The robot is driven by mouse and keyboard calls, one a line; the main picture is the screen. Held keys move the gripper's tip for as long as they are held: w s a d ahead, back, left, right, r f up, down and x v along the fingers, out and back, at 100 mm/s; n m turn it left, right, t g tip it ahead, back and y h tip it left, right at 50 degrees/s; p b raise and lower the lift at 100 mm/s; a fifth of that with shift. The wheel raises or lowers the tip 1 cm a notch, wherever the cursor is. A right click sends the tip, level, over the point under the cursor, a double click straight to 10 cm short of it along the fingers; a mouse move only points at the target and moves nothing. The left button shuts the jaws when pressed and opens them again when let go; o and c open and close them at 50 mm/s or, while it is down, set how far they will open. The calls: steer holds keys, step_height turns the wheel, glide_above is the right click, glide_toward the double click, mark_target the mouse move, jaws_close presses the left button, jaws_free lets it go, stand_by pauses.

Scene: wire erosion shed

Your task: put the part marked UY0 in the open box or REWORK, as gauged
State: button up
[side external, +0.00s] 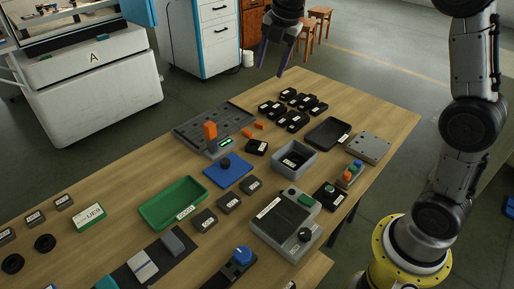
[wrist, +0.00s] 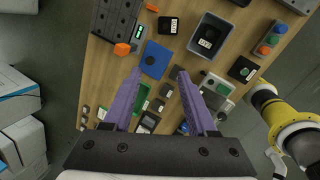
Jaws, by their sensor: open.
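My gripper (side external: 270,71) is open and empty, high above the far side of the table; its two purple fingers also show in the wrist view (wrist: 160,75). A grey open box (side external: 311,163) holds a black part with a white label (side external: 293,159); the box also shows in the wrist view (wrist: 192,45). I cannot read UY0 or REWORK on any label.
Several black labelled parts (side external: 293,119) cluster at the back. A black tray (side external: 327,133), blue plate (side external: 228,170), green tray (side external: 172,203) and grey device with a green display (side external: 285,222) crowd the table. Small orange pieces (side external: 260,125) lie near the slotted plate.

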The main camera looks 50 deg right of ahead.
steer(key=w+d+f+n+g, duration=0.1)
steer(key=w+d+f, duration=0.1)
steer(key=w+f, duration=0.4)
steer(key=g, duration=0.2)
glide_above(261, 146)
step_height(261, 146, down, 22)
steer(key=shift+s+a+r, duration=0.1)
steer(key=shift+s+a, duration=0.05)
steer(key=shift+f, duration=3)
jaws_close()
steer(key=shift+r, duration=0.15)
